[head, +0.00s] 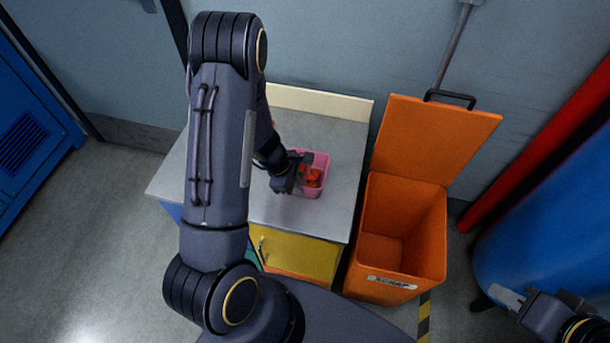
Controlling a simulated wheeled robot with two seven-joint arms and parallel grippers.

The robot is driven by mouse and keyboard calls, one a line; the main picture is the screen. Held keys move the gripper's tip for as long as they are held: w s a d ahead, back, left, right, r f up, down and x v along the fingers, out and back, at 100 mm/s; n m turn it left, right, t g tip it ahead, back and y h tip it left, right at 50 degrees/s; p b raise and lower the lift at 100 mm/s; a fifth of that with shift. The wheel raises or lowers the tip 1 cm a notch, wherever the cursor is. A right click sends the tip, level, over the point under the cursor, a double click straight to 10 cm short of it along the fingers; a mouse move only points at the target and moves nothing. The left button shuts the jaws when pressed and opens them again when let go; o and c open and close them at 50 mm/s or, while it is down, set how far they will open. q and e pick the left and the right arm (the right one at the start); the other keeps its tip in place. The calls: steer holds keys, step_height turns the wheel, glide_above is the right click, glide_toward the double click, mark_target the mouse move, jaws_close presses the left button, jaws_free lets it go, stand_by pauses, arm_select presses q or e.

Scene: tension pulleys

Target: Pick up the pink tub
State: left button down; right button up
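The pink tub (321,163) stands on the grey top of a low cabinet, with several red items (311,176) inside it. My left gripper (295,172) is at the tub's left side, overlapping its left rim. It hides part of that wall, and I cannot tell whether the fingers touch or hold it. My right gripper (518,300) is at the lower right, far from the tub, and its finger gap is not clear.
The low cabinet (342,140) has a yellow front and a pale back edge. An orange bin (425,225) with its lid raised stands to its right. A blue drum (550,240) and a red pipe (550,145) are further right. Open floor (90,240) lies left.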

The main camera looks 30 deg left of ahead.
stand_by(0.3)
arm_select(q)
steer(key=shift+r, duration=0.45)
step_height(320, 180, up, 3)
steer(key=shift+f+p, duration=0.1)
steer(key=shift+p, duration=0.45)
steer(key=s+d+r+p, duration=0.2)
steer(key=s+d+r, duration=0.2)
steer(key=s+r, duration=0.5)
steer(key=s, duration=0.4)
steer(key=shift+s+r, duration=0.25)
steer(key=shift+w, duration=0.15)
